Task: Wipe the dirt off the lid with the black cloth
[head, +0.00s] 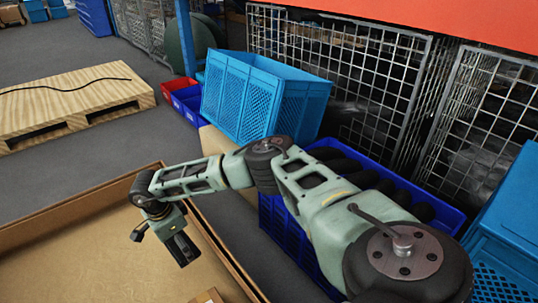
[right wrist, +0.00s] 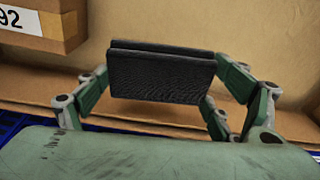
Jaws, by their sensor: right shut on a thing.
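My right gripper (head: 182,252) reaches over a large open cardboard container in the head view, pointing down. No lid and no dirt on one can be made out in either view. My left gripper is not in view.
The cardboard container's wall (head: 215,240) runs beside my gripper. A small box labelled 92 (right wrist: 40,20) is near the cloth. A blue crate (head: 265,95), a dark blue crate with black items (head: 283,230) and a wire cage (head: 350,75) stand behind my arm. A pallet (head: 65,105) lies left.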

